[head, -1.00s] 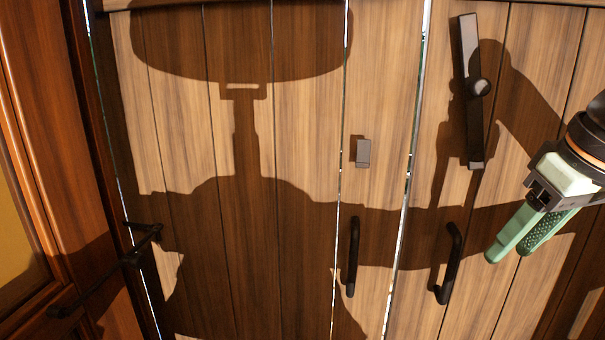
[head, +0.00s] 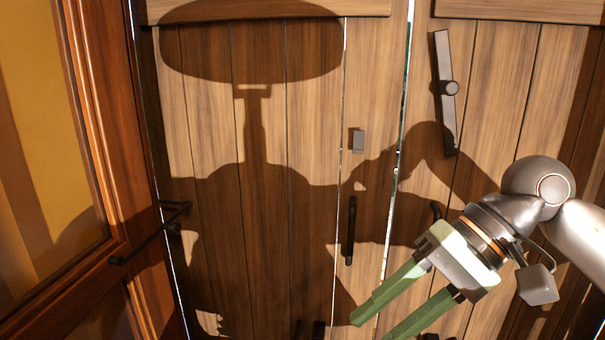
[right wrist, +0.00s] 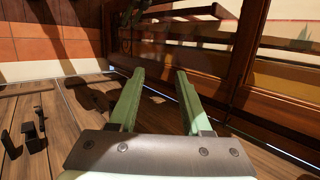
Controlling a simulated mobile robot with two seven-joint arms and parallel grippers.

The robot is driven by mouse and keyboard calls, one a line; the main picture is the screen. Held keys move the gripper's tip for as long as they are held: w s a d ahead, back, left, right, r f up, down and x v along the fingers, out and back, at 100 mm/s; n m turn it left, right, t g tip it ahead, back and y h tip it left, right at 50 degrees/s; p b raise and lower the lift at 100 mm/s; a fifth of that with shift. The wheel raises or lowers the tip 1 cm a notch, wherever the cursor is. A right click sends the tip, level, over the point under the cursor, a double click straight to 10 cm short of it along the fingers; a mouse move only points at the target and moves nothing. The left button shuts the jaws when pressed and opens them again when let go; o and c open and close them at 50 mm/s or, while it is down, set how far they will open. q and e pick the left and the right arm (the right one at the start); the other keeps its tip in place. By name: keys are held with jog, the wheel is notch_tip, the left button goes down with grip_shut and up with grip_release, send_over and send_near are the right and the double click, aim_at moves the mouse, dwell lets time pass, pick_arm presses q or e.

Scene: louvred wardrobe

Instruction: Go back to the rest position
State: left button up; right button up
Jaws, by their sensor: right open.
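My right gripper (head: 370,328) reaches in from the right in the head view, its green fingers pointing down and left. They are spread, with nothing between them. In the right wrist view the same gripper (right wrist: 160,74) shows two parted green fingers and an empty gap. It overlaps the lower part of the plank doors in the head view; whether it touches them I cannot tell. My left gripper is not in view.
Plank doors (head: 310,120) fill the middle. They carry a dark latch bar (head: 446,95), a small block (head: 358,140) and a dark handle (head: 350,230). A framed door (head: 100,150) with a dark bar handle (head: 150,234) stands at the left.

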jog(key=a+r+m+g+y, duration=0.2)
jog(key=a+m+y, duration=0.7)
jog(key=m+y, duration=0.4)
jog(key=w+d+f+m+t+h, duration=0.2)
jog(key=w+f+m+t, duration=0.15)
jog(key=m+t, duration=0.55)
jog(key=w+d+f+m+t+h+p, duration=0.1)
jog(key=w+d+f+m+t+h, duration=0.3)
jog(key=m, duration=0.9)
jog(key=w+d+f+m+t+h, duration=0.1)
jog(key=w+f+m+t, duration=0.1)
jog(key=f+m+t, duration=0.65)
jog(key=s+d+f+m+g+h, duration=0.1)
jog(key=s+d+f+m+h, duration=0.15)
jog(key=f+m+h, duration=0.4)
jog(key=s+d+f+m+g+h, duration=0.1)
jog(key=d+f+m+g+h, duration=0.15)
jog(key=f+m, duration=0.65)
jog(key=s+d+f+m+g+h, duration=0.1)
jog(key=s+d+f+m+g, duration=0.1)
jog(key=s+f+m, duration=0.3)
jog(key=s+d+f+m+g+h, duration=0.2)
jog(key=s+f+m+g, duration=0.1)
jog(key=s+f, duration=0.7)
jog(key=shift+d+f+m+g+h+p, duration=0.25)
jog(key=shift+m+g+p, duration=0.2)
jog(key=shift+m, duration=0.45)
jog(key=shift+w+a+r, duration=0.1)
